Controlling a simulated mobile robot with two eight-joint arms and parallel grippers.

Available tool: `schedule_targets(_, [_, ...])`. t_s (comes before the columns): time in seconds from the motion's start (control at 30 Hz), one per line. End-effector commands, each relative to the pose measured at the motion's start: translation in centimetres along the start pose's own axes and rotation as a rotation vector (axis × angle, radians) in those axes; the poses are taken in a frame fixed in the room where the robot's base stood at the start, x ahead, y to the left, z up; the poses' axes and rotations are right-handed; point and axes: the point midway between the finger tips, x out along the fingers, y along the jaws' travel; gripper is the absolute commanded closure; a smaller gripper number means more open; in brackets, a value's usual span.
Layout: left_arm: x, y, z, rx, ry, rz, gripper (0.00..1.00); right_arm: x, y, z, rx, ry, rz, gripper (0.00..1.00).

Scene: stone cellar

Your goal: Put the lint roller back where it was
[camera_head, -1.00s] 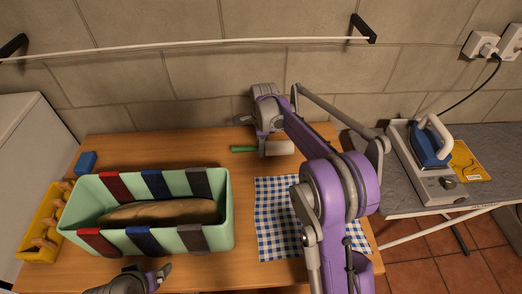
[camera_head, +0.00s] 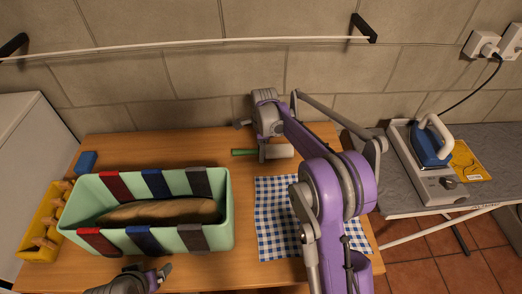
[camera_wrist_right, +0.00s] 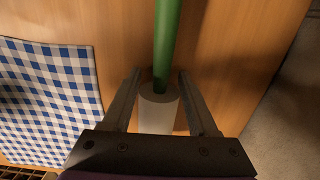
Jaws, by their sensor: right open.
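The lint roller, with a green handle (camera_head: 244,152) and a pale roller head (camera_head: 280,151), lies crosswise at the back of the wooden table, near the wall. My right gripper (camera_head: 262,153) is over it, near where handle and head meet. In the right wrist view, the open fingers of my right gripper (camera_wrist_right: 159,82) stand on either side of the pale head (camera_wrist_right: 158,112), with the green handle (camera_wrist_right: 167,40) reaching out beyond them. My left gripper (camera_head: 158,277) is at the front edge, by the green box; its jaws do not show clearly.
A mint-green box (camera_head: 222,225) with coloured straps holds a brown item. A blue checked cloth (camera_head: 272,215) lies to the right of it. A yellow container (camera_head: 38,250) and blue block (camera_head: 86,161) are at left. An iron (camera_head: 430,147) stands on the ironing board at right.

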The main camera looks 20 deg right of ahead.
Motion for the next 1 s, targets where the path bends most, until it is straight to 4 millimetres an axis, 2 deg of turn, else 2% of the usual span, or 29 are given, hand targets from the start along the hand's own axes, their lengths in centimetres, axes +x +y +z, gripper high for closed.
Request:
schedule_targets(0.17, [-0.2, 0.0, -0.2, 0.0, 0.002, 0.0, 0.11, -2.5, 0.0, 0.0, 0.0, 0.0, -0.001, 0.41])
schedule_targets(0.4, [-0.5, 0.0, -0.5, 0.0, 0.005, 0.0, 0.11, -7.8, 0.0, 0.0, 0.0, 0.0, -0.001, 0.41])
schedule_targets(0.6, [-0.6, 0.0, -0.7, 0.0, 0.007, 0.0, 0.11, -11.0, 0.0, 0.0, 0.0, 0.0, -0.001, 0.41])
schedule_targets(0.87, [-0.7, 0.0, -0.8, 0.0, 0.007, 0.0, 0.11, -12.3, 0.1, 0.0, -0.006, 0.0, -0.002, 0.41])
schedule_targets(1.0, [-0.7, 0.0, -0.8, 0.0, 0.007, 0.0, 0.11, -13.2, 1.8, 0.0, -0.107, -0.001, -0.029, 0.41])
